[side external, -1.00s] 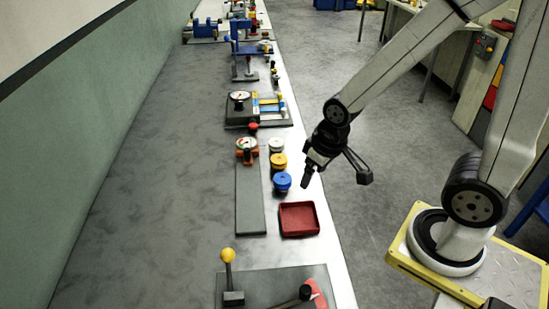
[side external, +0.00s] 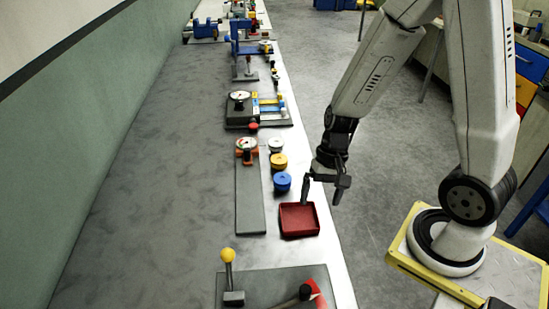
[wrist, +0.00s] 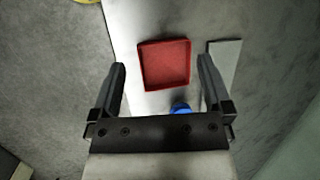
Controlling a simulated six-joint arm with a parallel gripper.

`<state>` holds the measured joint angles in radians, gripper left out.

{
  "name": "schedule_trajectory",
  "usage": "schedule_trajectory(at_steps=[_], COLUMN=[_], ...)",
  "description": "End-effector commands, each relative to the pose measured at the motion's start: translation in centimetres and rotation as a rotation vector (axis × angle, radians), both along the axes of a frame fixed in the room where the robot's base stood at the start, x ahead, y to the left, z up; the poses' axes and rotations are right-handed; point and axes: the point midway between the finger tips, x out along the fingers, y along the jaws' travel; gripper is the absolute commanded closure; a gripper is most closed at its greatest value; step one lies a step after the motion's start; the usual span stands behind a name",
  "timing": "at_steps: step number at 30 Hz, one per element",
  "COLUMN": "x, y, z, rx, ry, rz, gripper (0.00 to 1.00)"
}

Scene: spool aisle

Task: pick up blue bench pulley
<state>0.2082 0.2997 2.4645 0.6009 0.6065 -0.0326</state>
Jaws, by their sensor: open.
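The blue bench pulley (side external: 282,181) is a small round blue piece on the light bench edge, just behind the red tray. In the wrist view its blue top (wrist: 180,108) shows partly, near the right finger, with the rest hidden by the gripper's crossbar. My gripper (side external: 320,196) is open and empty. It hangs to the right of the pulley, above the bench edge by the tray, and is apart from the pulley. In the wrist view the gripper's two fingers (wrist: 160,80) are wide apart, with the tray ahead between them.
The red tray (side external: 299,233) is empty. A yellow pulley (side external: 278,161) and a pale one (side external: 276,145) stand in line behind the blue one. A yellow-knobbed lever (side external: 228,256) stands in front.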

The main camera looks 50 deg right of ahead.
Motion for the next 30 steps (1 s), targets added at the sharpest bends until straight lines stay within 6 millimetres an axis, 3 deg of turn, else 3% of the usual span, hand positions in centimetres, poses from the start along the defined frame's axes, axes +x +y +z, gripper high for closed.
schedule_trajectory(at_steps=[8, 17, 23, 30], x=[1.2, 4.7, 7.4, 9.6], y=[0.7, -0.4, -3.1, -8.1], z=[-2.0, -3.7, -5.3, -7.6], rx=[0.268, 0.565, 0.756, 0.95], ry=[0.158, 0.233, 0.223, 0.145], rz=[-0.414, -0.865, -1.172, -1.523], gripper=[0.0, 0.0, 0.0, 0.0])
